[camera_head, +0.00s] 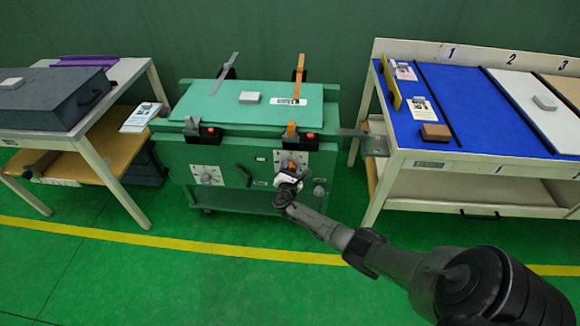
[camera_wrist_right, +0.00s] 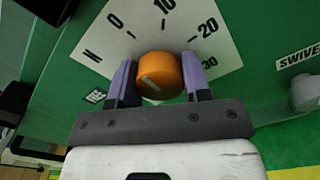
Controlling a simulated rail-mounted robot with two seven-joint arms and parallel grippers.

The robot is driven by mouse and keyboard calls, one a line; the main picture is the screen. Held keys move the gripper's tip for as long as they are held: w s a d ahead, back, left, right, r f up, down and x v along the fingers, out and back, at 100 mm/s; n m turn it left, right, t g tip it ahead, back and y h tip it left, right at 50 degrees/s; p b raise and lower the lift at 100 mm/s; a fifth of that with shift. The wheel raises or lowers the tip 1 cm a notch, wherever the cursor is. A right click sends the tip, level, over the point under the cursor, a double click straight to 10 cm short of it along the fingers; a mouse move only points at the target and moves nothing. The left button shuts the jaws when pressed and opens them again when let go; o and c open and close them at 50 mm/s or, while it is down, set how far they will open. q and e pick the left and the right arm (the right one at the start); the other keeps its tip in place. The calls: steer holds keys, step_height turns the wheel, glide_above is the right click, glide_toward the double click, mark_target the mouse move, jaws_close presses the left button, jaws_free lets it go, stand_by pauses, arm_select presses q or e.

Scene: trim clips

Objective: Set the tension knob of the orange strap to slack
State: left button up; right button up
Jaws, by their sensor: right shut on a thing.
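The orange strap (camera_head: 299,75) stands up at the back right of the green cabinet; an orange piece (camera_head: 291,128) shows at its front edge. Below it, an orange knob (camera_head: 291,165) sits on a pale dial plate on the front panel. In the right wrist view the round orange knob (camera_wrist_right: 158,72) has a short pale line on its face. The dial plate (camera_wrist_right: 128,28) around it carries numbers including 0, 10, 20 and 30. My right gripper (camera_wrist_right: 159,82) is shut on this knob, one finger on each side. My left gripper is not in view.
A grey strap (camera_head: 224,74) and a second dial plate (camera_head: 207,175) are on the cabinet's left. A black handle (camera_head: 244,175) and a grey knob (camera_head: 319,191) flank the gripped knob. A blue-topped table (camera_head: 455,105) stands right, a table with a grey case (camera_head: 50,98) left.

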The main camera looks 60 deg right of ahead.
steer(key=shift+n, duration=0.4)
steer(key=o, duration=0.7)
steer(key=shift+o, duration=1.2)
steer(key=shift+s+a+r+p, duration=0.1)
steer(key=shift+s+a+p, duration=0.15)
steer(key=shift+a+p, duration=0.3)
steer(key=p+v, duration=0.4)
steer(key=v, duration=0.8)
steer(key=shift+s+a, duration=0.25)
steer(key=shift+a, duration=0.05)
